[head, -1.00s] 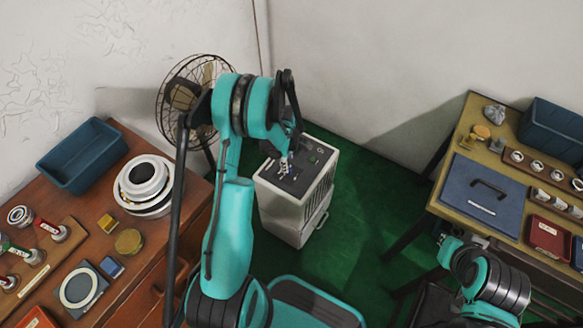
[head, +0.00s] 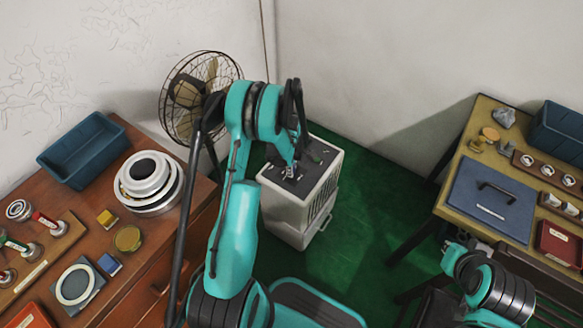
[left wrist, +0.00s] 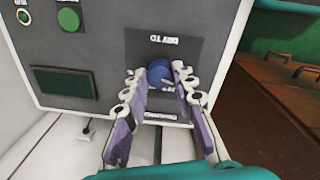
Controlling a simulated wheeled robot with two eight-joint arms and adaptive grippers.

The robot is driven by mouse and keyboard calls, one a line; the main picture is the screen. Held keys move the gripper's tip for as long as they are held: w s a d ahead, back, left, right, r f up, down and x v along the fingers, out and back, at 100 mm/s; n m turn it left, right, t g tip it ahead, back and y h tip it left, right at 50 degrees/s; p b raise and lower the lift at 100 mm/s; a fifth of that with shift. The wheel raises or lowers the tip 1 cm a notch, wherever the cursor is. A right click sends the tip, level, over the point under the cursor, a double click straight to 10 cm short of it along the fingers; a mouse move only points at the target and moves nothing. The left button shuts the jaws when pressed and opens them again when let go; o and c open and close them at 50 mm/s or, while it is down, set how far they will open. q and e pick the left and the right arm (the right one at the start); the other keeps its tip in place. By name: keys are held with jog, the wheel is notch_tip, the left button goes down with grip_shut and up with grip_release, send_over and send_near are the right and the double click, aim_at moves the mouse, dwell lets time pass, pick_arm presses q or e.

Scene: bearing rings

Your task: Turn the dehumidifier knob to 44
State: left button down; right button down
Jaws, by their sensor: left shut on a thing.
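The dehumidifier (head: 283,213) is a pale box with a dark top panel, standing on the green floor in the head view. Its blue round knob (left wrist: 159,72) sits on a dark label plate in the left wrist view. The label's lettering and any number at the knob's pointer are too blurred to read. My left gripper (left wrist: 158,84) has a finger on each side of the knob and is shut on it. In the head view my left gripper (head: 291,171) is over the top panel, and its arm hides part of the box. My right gripper is not visible.
A green button (left wrist: 69,18) and a dark display (left wrist: 65,83) are on the panel. A fan (head: 190,95) stands behind my left arm. A wooden bench (head: 150,240) with rings is at left, and a table (head: 470,165) at right. Green floor lies between.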

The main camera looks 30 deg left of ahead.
pick_arm(q)
jog(key=shift+m, duration=0.4)
jog(key=m, duration=0.6)
jog(key=shift+m, duration=0.3)
jog(key=m, duration=0.4)
jog(key=shift+m, duration=0.3)
jog(key=m, duration=0.3)
jog(key=shift+m, duration=0.3)
jog(key=m, duration=1)
jog(key=shift+m+g, duration=0.3)
jog(key=shift+m, duration=0.1)
jog(key=shift+w+m, duration=0.1)
jog(key=shift+m, duration=1.8)
